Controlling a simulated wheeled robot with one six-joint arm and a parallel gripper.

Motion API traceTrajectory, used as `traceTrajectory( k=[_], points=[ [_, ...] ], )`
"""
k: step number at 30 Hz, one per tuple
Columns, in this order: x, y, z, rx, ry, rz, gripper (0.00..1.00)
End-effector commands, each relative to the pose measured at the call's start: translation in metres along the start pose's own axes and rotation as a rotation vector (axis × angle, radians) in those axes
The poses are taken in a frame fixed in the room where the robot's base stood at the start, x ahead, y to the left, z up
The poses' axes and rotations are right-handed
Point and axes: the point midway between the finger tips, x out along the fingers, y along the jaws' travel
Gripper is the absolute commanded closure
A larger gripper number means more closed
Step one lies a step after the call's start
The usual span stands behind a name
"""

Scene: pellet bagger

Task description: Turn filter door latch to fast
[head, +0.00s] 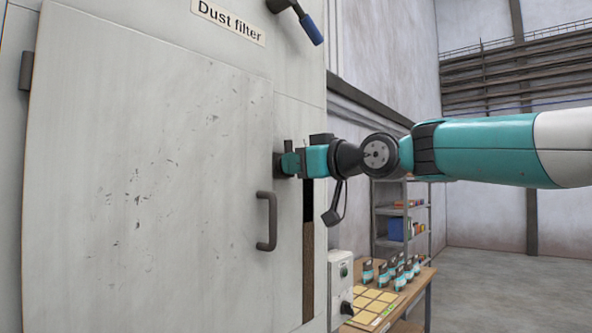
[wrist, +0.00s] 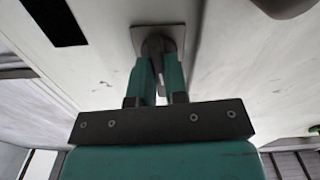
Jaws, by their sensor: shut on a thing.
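The filter door (head: 150,170) is a large scuffed pale-grey panel under the "Dust filter" label (head: 228,20). Its latch (head: 278,166) is a small dark part at the door's right edge, mostly hidden behind my gripper in the head view. In the wrist view the latch (wrist: 158,44) is a grey knob on a square plate (wrist: 174,38). My gripper (head: 291,164) reaches it from the right. In the wrist view its two teal fingers (wrist: 160,75) are shut on the latch, one on each side. I cannot read any latch position marking.
A dark door handle (head: 268,221) sticks out just below the latch. A blue-gripped lever (head: 311,28) is above. A dark slot window (head: 308,240) is right of the door. A control box (head: 341,285) and a table with bags (head: 425,280) stand lower right.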

Motion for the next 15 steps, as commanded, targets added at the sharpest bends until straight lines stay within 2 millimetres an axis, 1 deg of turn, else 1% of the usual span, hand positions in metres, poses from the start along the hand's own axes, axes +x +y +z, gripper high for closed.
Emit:
traceTrajectory(
  k=[2,15],
  points=[
    [-0.0001,-0.0009,0.0042,-0.058,0.003,0.001,1.00],
    [0.0000,-0.0026,0.0043,-0.468,0.003,0.002,1.00]
  ],
)
